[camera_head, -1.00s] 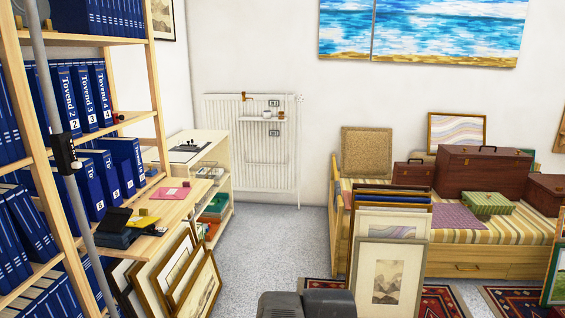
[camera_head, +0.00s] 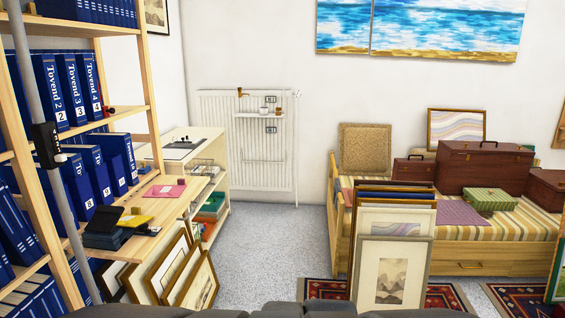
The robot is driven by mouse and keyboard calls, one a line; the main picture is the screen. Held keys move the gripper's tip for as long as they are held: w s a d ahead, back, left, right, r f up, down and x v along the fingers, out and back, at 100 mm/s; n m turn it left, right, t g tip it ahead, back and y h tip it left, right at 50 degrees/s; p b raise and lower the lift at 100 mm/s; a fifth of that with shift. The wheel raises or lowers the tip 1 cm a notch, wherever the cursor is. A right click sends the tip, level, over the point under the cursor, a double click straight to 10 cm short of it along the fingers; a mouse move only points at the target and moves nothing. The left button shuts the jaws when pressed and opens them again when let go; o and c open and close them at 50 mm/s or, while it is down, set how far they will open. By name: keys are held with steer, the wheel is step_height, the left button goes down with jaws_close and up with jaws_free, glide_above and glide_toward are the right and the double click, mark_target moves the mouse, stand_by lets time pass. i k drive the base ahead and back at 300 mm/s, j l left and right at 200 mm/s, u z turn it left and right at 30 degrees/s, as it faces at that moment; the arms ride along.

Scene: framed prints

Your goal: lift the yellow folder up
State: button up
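A flat yellow item (camera_head: 136,220), which looks like the yellow folder, lies on the wooden shelf ledge at the left. It is beside and partly over a stack of dark boxes or folders (camera_head: 103,235). A pink sheet or folder (camera_head: 164,190) lies farther back on the same ledge. The yellow item is small in view, so its exact edges are hard to tell. My gripper is not visible; only dark parts, likely of my own body, show along the bottom edge.
A wooden shelf (camera_head: 155,130) with blue binders stands at the left, with a grey pole (camera_head: 62,190) in front. Framed prints (camera_head: 195,285) lean below the ledge. More prints (camera_head: 392,275) lean against a striped daybed (camera_head: 490,235). Grey floor (camera_head: 265,240) is clear in the middle.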

mark_target(134, 220)
steer(key=l+u, duration=0.1)
steer(key=u, duration=0.9)
steer(key=k+j, duration=0.05)
